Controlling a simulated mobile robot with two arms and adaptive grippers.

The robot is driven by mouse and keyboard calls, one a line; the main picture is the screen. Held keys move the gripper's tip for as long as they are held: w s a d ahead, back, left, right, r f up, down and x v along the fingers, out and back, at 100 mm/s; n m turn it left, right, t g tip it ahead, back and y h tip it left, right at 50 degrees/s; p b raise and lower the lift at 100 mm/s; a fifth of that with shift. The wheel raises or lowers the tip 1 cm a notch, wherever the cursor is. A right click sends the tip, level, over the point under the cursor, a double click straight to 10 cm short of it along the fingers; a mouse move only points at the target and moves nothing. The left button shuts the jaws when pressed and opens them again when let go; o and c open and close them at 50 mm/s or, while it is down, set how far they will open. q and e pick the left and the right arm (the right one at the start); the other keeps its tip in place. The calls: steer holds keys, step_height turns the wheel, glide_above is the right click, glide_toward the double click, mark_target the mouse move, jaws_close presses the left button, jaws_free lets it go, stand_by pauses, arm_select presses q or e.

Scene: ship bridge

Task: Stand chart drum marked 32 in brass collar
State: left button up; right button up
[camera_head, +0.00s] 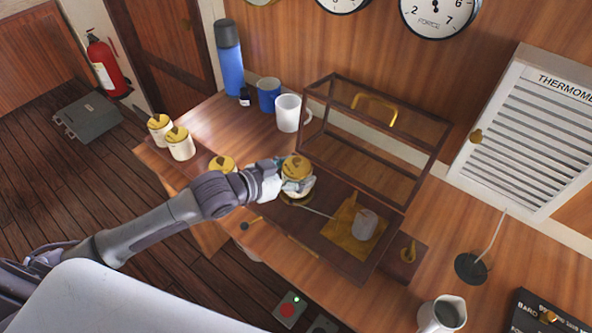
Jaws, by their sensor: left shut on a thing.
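My left gripper (284,182) is shut on a white chart drum with a brass top (297,167). It holds the drum upright over the dark wooden instrument base. A round brass piece, likely the brass collar (291,201), shows just below the gripper, mostly hidden by it. I cannot tell whether the drum touches it. Two other brass-topped drums (159,124) (180,142) stand at the left end of the desk, and a third (222,163) is partly hidden behind my arm. No number is readable on any drum. My right gripper is out of view.
A glass case with a dark frame (441,149) stands just behind the base. A brass plate (335,229) with a grey cylinder (365,224) and a thin pen arm (308,211) lie right of the gripper. Mugs (288,112) stand behind; a jug (442,314) is front right.

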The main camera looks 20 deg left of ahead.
arm_select(q)
steer(key=shift+r, duration=0.1)
steer(key=shift+p, duration=0.35)
steer(key=shift+p, duration=0.35)
stand_by(0.5)
steer(key=shift+f+b, duration=0.4)
steer(key=shift+f, duration=0.25)
steer(key=o, duration=1)
steer(key=shift+s, duration=0.1)
